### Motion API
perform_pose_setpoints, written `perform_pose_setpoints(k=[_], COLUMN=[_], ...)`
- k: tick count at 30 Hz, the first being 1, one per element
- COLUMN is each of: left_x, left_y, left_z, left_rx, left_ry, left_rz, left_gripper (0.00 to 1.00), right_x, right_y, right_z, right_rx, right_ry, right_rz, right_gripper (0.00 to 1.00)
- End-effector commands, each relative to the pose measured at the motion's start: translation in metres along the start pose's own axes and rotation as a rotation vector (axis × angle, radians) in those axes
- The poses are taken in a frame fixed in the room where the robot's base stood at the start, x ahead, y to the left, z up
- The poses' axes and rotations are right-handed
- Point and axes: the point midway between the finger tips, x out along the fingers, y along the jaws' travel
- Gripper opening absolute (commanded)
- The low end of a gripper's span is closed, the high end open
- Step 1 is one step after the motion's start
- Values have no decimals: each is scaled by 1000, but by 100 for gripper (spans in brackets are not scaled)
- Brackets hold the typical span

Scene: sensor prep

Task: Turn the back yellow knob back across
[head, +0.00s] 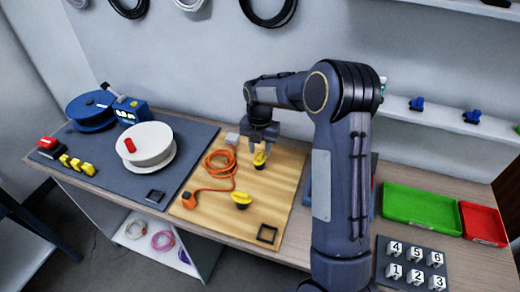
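The back yellow knob (259,160) stands on the wooden board (208,213). My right gripper (259,149) points down right at this knob, with its fingers around or just beside its top; I cannot tell if they touch it. The fingers look apart, but the gap between them is too small to judge. A second yellow knob (241,198) sits nearer the front of the board, clear of the gripper. My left gripper is not in the view.
An orange cable (221,168) lies coiled left of the back knob, ending at an orange block (188,200). A small grey box (232,138) stands behind. A black square frame (267,234) lies at the board's front right. Green (422,208) and red (482,222) trays are further right.

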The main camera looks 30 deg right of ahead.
Motion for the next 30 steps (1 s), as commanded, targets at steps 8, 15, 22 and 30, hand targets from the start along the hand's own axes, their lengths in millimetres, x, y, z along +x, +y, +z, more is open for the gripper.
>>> perform_pose_setpoints(k=[8, 15, 22, 30], left_x=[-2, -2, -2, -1], left_y=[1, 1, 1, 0], left_z=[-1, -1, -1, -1], left_rx=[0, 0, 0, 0], left_ry=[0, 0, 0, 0], left_rz=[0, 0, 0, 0], left_gripper=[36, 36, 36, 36], right_x=[14, 14, 14, 14], right_y=[0, 0, 0, 0], right_z=[0, 0, 0, 0], right_rx=[1, 1, 1, 19], right_ry=[1, 1, 1, 1], right_rz=[1, 1, 1, 1], right_gripper=[36, 26, 0, 0])
